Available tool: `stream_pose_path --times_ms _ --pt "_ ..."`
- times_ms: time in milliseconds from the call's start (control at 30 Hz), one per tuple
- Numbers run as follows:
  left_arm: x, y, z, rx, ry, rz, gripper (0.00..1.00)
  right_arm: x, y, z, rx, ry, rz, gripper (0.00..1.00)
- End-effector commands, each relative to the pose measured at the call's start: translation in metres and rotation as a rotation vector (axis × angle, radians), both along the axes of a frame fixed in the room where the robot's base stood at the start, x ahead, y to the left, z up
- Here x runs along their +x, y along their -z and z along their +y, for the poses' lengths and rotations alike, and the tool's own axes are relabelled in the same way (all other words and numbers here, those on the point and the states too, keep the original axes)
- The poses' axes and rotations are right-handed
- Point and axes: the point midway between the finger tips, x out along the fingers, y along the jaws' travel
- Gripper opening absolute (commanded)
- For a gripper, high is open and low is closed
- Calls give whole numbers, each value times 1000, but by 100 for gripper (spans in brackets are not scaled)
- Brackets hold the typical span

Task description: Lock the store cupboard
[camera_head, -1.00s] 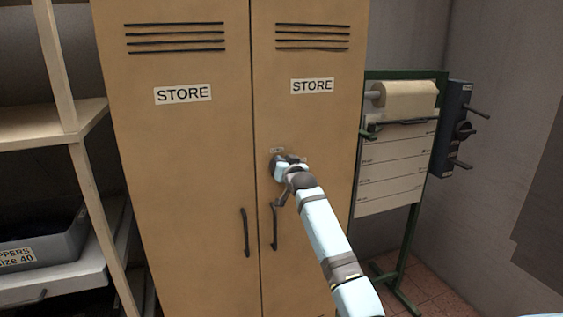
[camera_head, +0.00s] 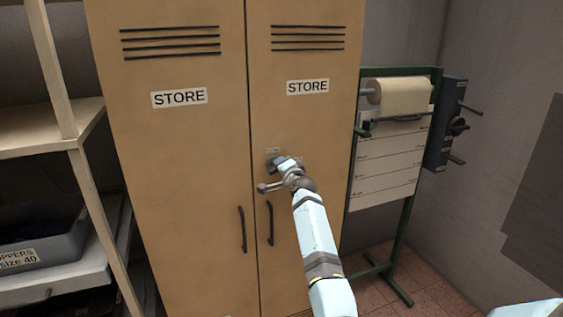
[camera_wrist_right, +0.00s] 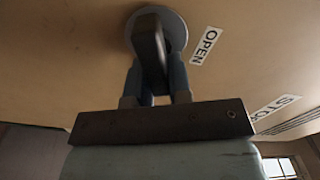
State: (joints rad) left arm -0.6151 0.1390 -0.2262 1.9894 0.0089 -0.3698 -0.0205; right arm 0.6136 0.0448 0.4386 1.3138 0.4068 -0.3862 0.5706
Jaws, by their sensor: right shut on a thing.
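The tan store cupboard (camera_head: 190,200) has two doors, both closed as far as I can see, each with a STORE sign and a dark vertical handle. A dark turn knob (camera_wrist_right: 148,42) on a round grey plate (camera_wrist_right: 176,30) sits on the right door above its handle. My right gripper (camera_wrist_right: 153,75) is shut on this knob, one finger on each side. In the head view the right gripper (camera_head: 281,163) largely covers the knob. An OPEN label (camera_wrist_right: 203,46) is beside the plate in the wrist view. My left gripper is not in view.
A wooden shelf unit (camera_head: 65,128) with a grey bin (camera_head: 45,250) stands at the left. At the right are a green stand (camera_head: 400,225) with a paper roll (camera_head: 402,97) and a dark wall box (camera_head: 440,130) with projecting bars. Tiled floor shows at the lower right.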

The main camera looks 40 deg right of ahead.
Motion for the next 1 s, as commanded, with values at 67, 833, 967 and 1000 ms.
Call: stream_pose_path --times_ms 67,833,967,1000 --pt "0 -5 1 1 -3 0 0 0 -1 0 68 0 -16 0" --pt "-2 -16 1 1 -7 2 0 0 7 -1 406 0 -98 0" --pt "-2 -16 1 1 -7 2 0 0 7 -1 411 0 -100 0" --pt "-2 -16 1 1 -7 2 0 0 8 -1 411 0 -100 0"
